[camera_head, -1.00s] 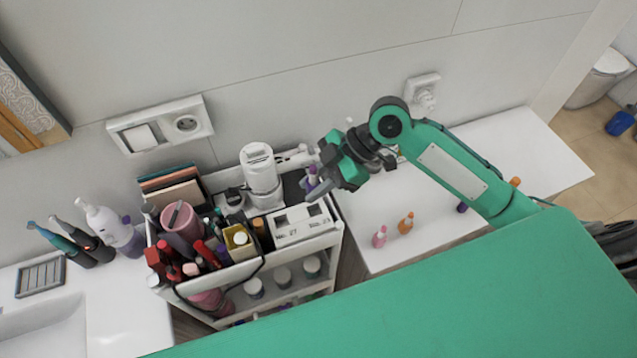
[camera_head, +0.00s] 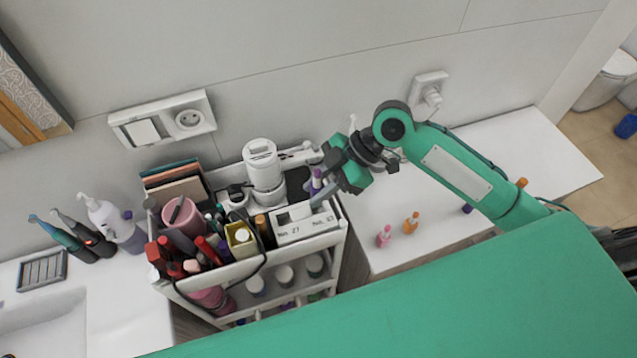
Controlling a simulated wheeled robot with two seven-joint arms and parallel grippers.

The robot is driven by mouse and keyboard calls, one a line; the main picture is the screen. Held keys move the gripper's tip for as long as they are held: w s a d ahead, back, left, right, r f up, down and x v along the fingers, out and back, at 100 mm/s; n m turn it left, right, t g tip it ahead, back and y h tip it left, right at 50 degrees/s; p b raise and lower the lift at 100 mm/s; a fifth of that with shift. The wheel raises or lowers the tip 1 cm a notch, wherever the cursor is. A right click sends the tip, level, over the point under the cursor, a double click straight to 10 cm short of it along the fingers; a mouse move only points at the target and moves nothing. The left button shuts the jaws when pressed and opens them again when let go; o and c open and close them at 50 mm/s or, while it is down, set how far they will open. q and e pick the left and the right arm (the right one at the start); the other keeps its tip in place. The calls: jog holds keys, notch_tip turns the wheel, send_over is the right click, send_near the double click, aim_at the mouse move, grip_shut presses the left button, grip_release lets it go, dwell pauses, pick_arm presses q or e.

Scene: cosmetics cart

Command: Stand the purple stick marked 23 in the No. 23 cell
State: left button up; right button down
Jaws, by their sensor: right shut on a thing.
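My right gripper (camera_head: 319,196) is shut on the purple stick (camera_head: 317,181), which is roughly upright over the right part of a white two-cell holder (camera_head: 308,232). The holder is on the right front of the cart's top. Its left label reads No. 27; the right label looks like No. 23, though small. The gripper's fingers cover the right cell and the stick's lower end, so I cannot tell whether the stick is inside the cell. The number on the stick is not readable. My left gripper is not in view.
A pink bottle (camera_head: 384,236) and an orange bottle (camera_head: 411,223) stand on the white counter (camera_head: 515,150) at right.

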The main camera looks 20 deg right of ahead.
aim_at(307, 212)
jog(key=shift+f+b, duration=0.8)
jog(key=shift+f, duration=0.85)
jog(key=shift+p, duration=0.5)
jog(key=shift+f+b, duration=0.6)
jog(key=shift+f, duration=0.25)
dwell(0.4)
jog(key=c, duration=1.1)
grip_release()
jog(key=shift+d, duration=0.1)
